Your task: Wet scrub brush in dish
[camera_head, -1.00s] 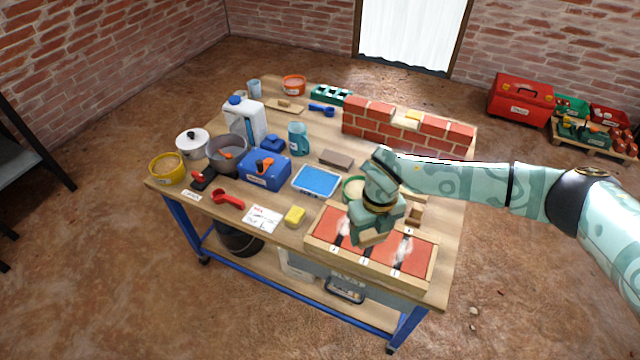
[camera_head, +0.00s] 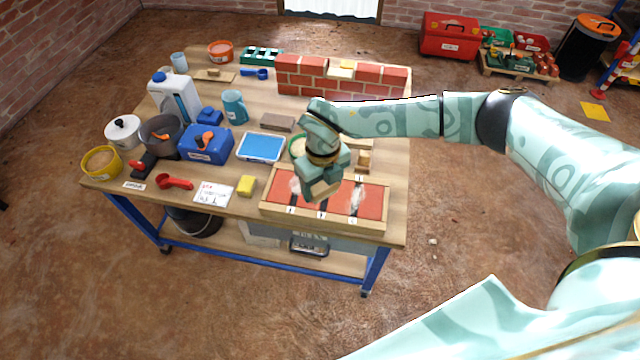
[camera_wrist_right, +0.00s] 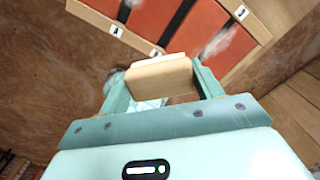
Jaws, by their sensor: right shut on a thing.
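My right gripper (camera_head: 322,184) is shut on a wooden block with a pale edge, which looks like the scrub brush (camera_wrist_right: 160,78). It holds the brush above the red panels in a wooden frame (camera_head: 325,221) at the table's front right. In the right wrist view, the brush sits between the two fingers (camera_wrist_right: 163,85). A white-rimmed dish with a blue inside (camera_head: 261,147) lies left of the gripper, apart from it. A round green bowl (camera_head: 296,147) is partly hidden behind my right arm. My left gripper is out of view.
A low brick wall (camera_head: 340,80) stands at the table's back right. A yellow sponge (camera_head: 246,186), blue box (camera_head: 206,145), grey pot (camera_head: 160,137) and white jug (camera_head: 175,98) stand to the left. White streaks mark the red panels. A dark brick (camera_head: 277,123) lies behind the dish.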

